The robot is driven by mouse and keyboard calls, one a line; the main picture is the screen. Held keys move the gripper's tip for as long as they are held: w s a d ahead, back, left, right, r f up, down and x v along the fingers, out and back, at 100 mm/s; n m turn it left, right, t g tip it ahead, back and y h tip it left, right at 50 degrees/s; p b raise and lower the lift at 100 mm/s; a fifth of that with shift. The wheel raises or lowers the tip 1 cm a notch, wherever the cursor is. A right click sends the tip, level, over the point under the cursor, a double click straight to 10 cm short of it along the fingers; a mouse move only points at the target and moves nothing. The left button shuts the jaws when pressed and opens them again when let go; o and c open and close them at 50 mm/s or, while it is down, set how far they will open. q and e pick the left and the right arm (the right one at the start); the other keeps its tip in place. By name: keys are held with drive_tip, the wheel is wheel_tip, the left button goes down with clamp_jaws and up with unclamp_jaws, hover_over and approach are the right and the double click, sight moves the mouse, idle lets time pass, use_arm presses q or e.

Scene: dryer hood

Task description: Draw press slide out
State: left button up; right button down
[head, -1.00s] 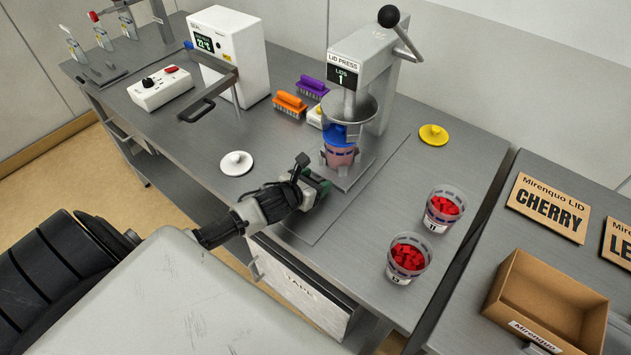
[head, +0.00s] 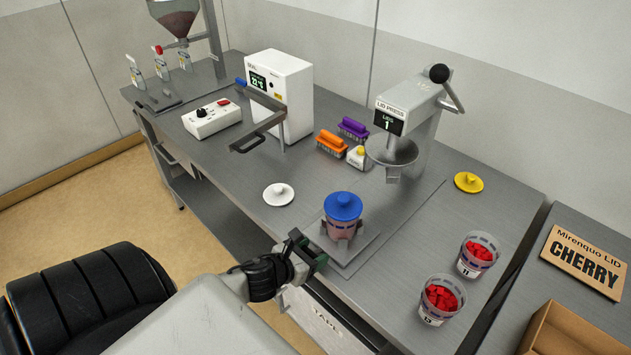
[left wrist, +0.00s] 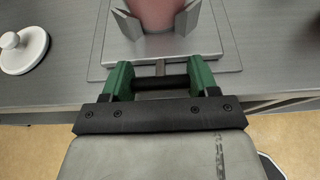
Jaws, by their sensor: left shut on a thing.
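The press slide (head: 368,246) is a grey plate standing well out in front of the lid press (head: 408,125), towards the bench's front edge. A pinkish tub (head: 341,228) with a blue lid (head: 343,206) stands upright on it between grey holders. The tub's lower part (left wrist: 153,12) shows in the left wrist view. My left gripper (head: 308,252) is at the slide's front, shut on its dark handle bar (left wrist: 160,82). The green fingers are at the bar's two ends. My right gripper is out of view.
Two clear cups of red pieces (head: 478,255) (head: 441,300) stand right of the slide. A white lid (head: 278,194) lies left of it, a yellow lid (head: 468,182) to the right.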

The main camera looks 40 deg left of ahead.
use_arm(q)
drive_tip(key=shift+s+f, duration=0.1)
drive_tip(key=o, duration=1)
drive_tip(key=shift+o, duration=1.1)
drive_tip(key=shift+s, duration=0.15)
drive_tip(key=shift+o, duration=0.3)
drive_tip(key=b+v, duration=0.2)
drive_tip(key=v, duration=0.9)
